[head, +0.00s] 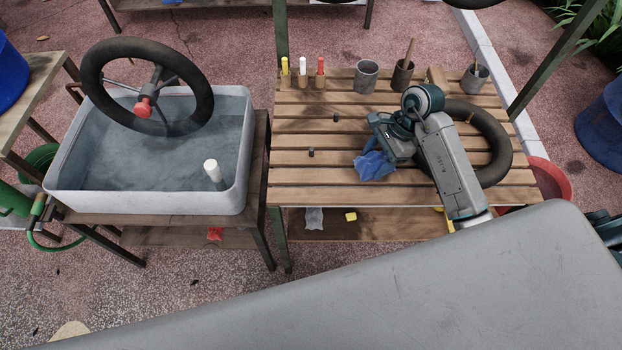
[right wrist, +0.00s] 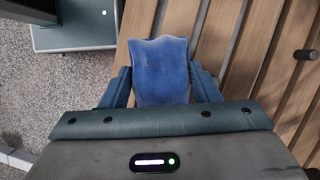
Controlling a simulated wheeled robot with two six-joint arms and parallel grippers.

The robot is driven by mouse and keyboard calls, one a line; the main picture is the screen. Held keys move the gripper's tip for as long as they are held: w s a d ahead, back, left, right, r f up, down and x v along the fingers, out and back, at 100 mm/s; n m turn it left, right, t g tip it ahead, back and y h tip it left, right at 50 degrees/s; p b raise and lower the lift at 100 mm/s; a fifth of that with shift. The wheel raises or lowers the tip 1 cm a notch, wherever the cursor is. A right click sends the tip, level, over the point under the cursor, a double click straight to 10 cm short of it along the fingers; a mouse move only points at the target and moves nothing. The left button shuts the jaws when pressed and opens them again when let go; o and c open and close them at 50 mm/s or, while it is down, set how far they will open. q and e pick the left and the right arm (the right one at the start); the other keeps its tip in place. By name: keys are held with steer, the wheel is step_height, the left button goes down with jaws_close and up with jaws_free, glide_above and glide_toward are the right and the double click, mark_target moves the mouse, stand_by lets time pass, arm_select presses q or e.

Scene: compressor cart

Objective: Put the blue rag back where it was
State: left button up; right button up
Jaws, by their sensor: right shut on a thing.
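The blue rag (head: 374,167) is at the front middle of the slatted wooden table (head: 310,187). My right gripper (head: 381,147) is shut on it from above. In the right wrist view the rag (right wrist: 160,65) is pinched between the two fingers and sticks out beyond them, over the table slats (right wrist: 225,35). I cannot tell whether the rag touches the slats. My left gripper is not in view.
A black tyre (head: 497,145) lies right of the rag, partly behind my right arm. Markers (head: 302,75) and cups (head: 366,76) line the back edge. Two small dark pieces (head: 311,153) lie left of the rag. A water-filled tub (head: 150,203) holding a wheel stands left.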

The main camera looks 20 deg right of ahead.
steer(key=s+a+m+t, duration=0.1)
steer(key=s+a+m, duration=0.2)
steer(key=s+a, duration=0.75)
steer(key=p, duration=0.4)
glide_above(310, 181)
steer(key=s+d, duration=0.1)
steer(key=d, duration=0.1)
steer(key=shift+s+a+f+t, duration=0.15)
steer(key=shift+f+t, duration=0.15)
steer(key=shift+f, duration=0.3)
steer(key=shift+w+a+f+p, duration=0.1)
steer(key=shift+w+f+p, duration=0.15)
steer(key=shift+f+p, duration=0.25)
steer(key=shift+w+a+f+p, duration=0.1)
steer(key=shift+w+f+p, duration=0.1)
steer(key=shift+f+p, duration=0.3)
steer(key=shift+w+f+p, duration=0.1)
steer(key=shift+f+p, duration=0.15)
steer(key=shift+p, duration=0.1)
steer(key=shift+f, duration=0.35)
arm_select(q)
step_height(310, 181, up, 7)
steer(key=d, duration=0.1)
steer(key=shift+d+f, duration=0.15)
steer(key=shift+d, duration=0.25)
arm_select(e)
steer(key=shift+f, duration=0.1)
steer(key=shift+f, duration=0.1)
